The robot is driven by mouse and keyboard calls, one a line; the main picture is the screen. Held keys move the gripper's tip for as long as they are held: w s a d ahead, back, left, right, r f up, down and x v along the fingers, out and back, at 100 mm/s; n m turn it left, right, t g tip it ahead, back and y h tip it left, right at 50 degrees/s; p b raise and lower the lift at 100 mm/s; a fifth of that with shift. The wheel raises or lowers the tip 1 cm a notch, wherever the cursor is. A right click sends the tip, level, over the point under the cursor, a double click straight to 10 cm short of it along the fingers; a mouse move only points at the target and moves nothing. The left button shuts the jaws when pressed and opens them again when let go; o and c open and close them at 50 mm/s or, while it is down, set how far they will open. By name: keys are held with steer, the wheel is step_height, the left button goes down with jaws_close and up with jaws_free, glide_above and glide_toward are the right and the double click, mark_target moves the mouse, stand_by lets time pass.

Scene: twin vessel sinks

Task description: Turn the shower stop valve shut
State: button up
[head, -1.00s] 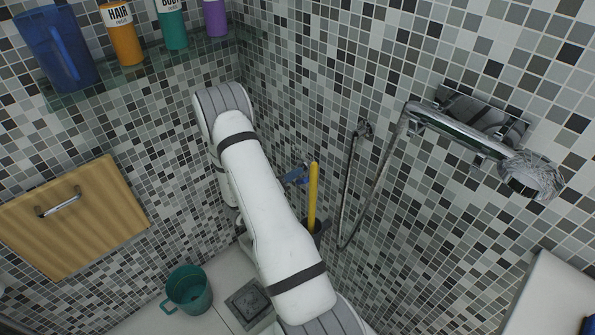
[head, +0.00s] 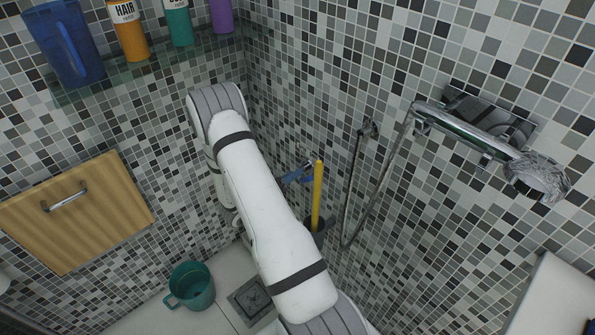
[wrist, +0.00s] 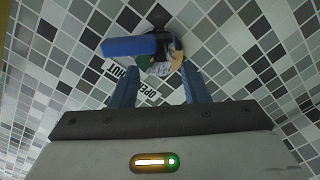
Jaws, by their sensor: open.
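The shower stop valve has a blue lever (wrist: 130,46) that points left across the top of the wrist view. The lever joins a round valve body, of which a tan and green part shows at its right. The blue of the valve (head: 298,176) also shows in the head view, low on the right wall, beside my arm. My gripper (wrist: 159,70) is open, with its two fingers pointing at the valve. The fingertips appear just below the lever, with nothing between them. A label reading OPEN and SHUT is partly hidden by the left finger.
A yellow stick (head: 317,195) stands in a dark holder close right of the valve. A shower hose (head: 378,190) hangs farther right, below the chrome shower fitting (head: 465,130). A green mug (head: 190,285) is on the floor. A glass shelf holds a blue jug (head: 65,45) and bottles.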

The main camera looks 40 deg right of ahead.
steer(key=a, duration=0.5)
steer(key=shift+s+a, duration=0.2)
steer(key=w+a+r+n+t+y+p, duration=0.1)
steer(key=w+a+r+t+y+p, duration=0.4)
steer(key=r, duration=0.4)
steer(key=w+a+r+n+t+y+p, duration=0.1)
steer(key=w+a+r+t+y+p, duration=0.15)
steer(key=w+a+r+y, duration=0.6)
steer(key=s+a+r+n+y+p, duration=0.25)
steer(key=s+r, duration=0.25)
steer(key=r, duration=0.3)
steer(key=s+a+r+n+g+y+p, duration=0.25)
steer(key=s+a+r, duration=0.45)
steer(key=s+r, duration=0.4)
steer(key=s+d+r+g+p, duration=0.1)
steer(key=s+r+g, duration=0.1)
steer(key=s, duration=0.6)
steer(key=s+d+r+n+g+p, duration=0.1)
steer(key=s+r+g+p, duration=0.1)
steer(key=s, duration=0.7)
